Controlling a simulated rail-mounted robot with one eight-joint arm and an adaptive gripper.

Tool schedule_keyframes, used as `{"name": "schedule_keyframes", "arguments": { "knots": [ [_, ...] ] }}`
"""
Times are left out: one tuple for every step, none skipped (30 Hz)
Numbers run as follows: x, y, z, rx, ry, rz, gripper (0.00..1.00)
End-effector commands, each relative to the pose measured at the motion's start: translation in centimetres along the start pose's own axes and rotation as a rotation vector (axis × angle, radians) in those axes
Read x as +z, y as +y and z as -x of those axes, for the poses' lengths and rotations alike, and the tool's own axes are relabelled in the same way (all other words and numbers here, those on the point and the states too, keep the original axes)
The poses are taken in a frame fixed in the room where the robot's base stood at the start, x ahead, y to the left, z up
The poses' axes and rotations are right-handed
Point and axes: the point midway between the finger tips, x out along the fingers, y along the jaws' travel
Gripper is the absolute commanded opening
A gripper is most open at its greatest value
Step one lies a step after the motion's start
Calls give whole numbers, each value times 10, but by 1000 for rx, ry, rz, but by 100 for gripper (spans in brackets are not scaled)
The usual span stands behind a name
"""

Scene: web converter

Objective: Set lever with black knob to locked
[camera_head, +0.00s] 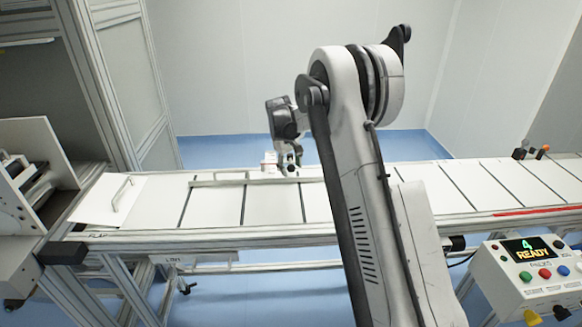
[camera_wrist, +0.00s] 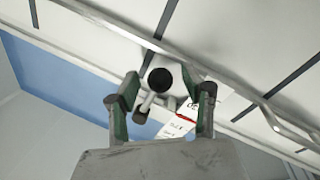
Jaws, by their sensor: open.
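In the wrist view a round black knob (camera_wrist: 160,80) on a short pale lever (camera_wrist: 146,104) sits at the edge of the conveyor. My gripper (camera_wrist: 168,86) is open, with one green-padded finger on each side of the knob. I see a gap on both sides; whether a finger touches the lever is unclear. A white label (camera_wrist: 180,127) with a red line and partly hidden lettering lies beside the lever, near the right finger. In the head view my gripper (camera_head: 288,160) is at the conveyor's far edge, and the lever there is too small to make out.
The conveyor (camera_head: 215,205) runs across the head view, with a rail along its far side. A dark knob (camera_head: 519,153) and an orange knob (camera_head: 542,151) stand at the far right. A control box (camera_head: 535,275) showing READY is at front right. A white flap (camera_head: 107,200) is at left.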

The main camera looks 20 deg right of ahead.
Motion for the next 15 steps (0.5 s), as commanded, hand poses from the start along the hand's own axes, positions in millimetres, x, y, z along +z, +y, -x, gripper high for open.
{"name": "schedule_keyframes", "arguments": {
  "knots": [
    [0,0,0,0,0,0,44],
    [0,0,0,0,0,0,44],
    [0,0,0,0,0,0,44],
    [0,0,0,0,0,0,44],
    [0,0,0,0,0,0,44],
    [0,0,0,0,0,0,44],
    [0,0,0,0,0,0,41],
    [0,0,0,0,0,0,37],
    [0,0,0,0,0,0,32],
    [0,0,0,0,0,0,28],
    [0,0,0,0,0,0,24],
    [0,0,0,0,0,0,18],
    [0,0,0,0,0,0,14],
    [0,0,0,0,0,0,10],
    [0,0,0,0,0,0,5]
  ]
}}
